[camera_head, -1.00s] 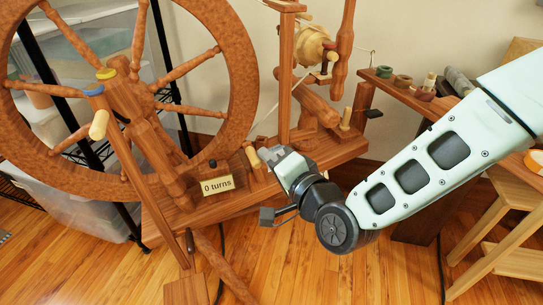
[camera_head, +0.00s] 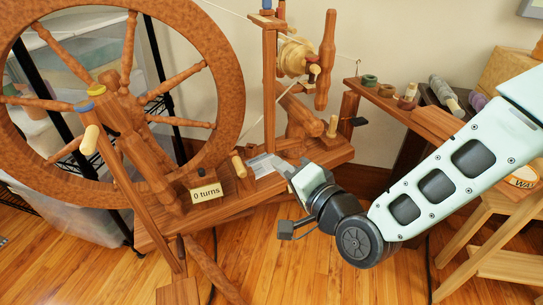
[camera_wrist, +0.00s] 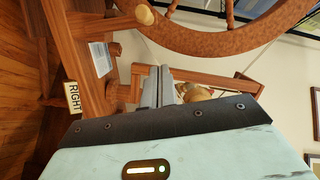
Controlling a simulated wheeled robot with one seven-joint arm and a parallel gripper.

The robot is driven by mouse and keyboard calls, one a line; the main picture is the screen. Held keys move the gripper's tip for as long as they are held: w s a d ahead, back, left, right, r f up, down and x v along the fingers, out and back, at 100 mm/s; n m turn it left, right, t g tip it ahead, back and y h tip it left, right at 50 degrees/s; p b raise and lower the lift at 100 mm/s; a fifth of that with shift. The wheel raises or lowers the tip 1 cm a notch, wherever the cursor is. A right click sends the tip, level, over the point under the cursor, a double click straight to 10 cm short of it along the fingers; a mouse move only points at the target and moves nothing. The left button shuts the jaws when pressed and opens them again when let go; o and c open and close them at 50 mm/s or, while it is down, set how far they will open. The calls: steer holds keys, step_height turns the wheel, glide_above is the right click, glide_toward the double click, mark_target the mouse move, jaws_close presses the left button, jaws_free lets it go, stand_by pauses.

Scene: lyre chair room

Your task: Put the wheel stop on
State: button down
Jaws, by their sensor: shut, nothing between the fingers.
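My gripper (camera_head: 281,166) is shut and empty, above the wooden bench of the spinning wheel; its two grey fingers lie together in the wrist view (camera_wrist: 160,86). A short pale wooden peg (camera_head: 239,166) leans on the bench to the left of my fingertips, apart from them. I cannot tell whether this peg is the wheel stop. The large spoked wooden wheel (camera_head: 229,95) stands at the left; part of its rim also crosses the upper right of the wrist view (camera_wrist: 225,36).
A "0 turns" sign (camera_head: 206,192) stands on the bench. A pale printed plate (camera_head: 262,164) lies beside my fingertips. The bobbin (camera_head: 292,57) and upright posts stand behind. A shelf (camera_head: 435,121) with spools and a wooden stool (camera_head: 478,222) are at the right.

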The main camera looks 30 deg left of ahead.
steer(key=p+v, duration=0.1)
steer(key=v, duration=0.4)
steer(key=shift+s+d+r, duration=0.15)
steer(key=shift+d, duration=0.15)
steer(key=s+d+r+n+g+h, duration=0.25)
steer(key=s+d+h, duration=0.2)
steer(key=d, duration=0.45)
steer(key=s+d+r+n+g+h, duration=0.1)
steer(key=s+d+n+g+h, duration=0.3)
steer(key=d, duration=0.5)
steer(key=s+d+r+n+g+h, duration=0.1)
steer(key=s+d+n+h, duration=0.25)
steer(key=d+h, duration=0.4)
step_height(320, 180, up, 38)
steer(key=s+d+m+y+p, duration=0.1)
steer(key=d+p, duration=0.1)
steer(key=p, duration=3.6)
steer(key=shift+d+r, duration=0.15)
steer(key=shift+d, duration=0.05)
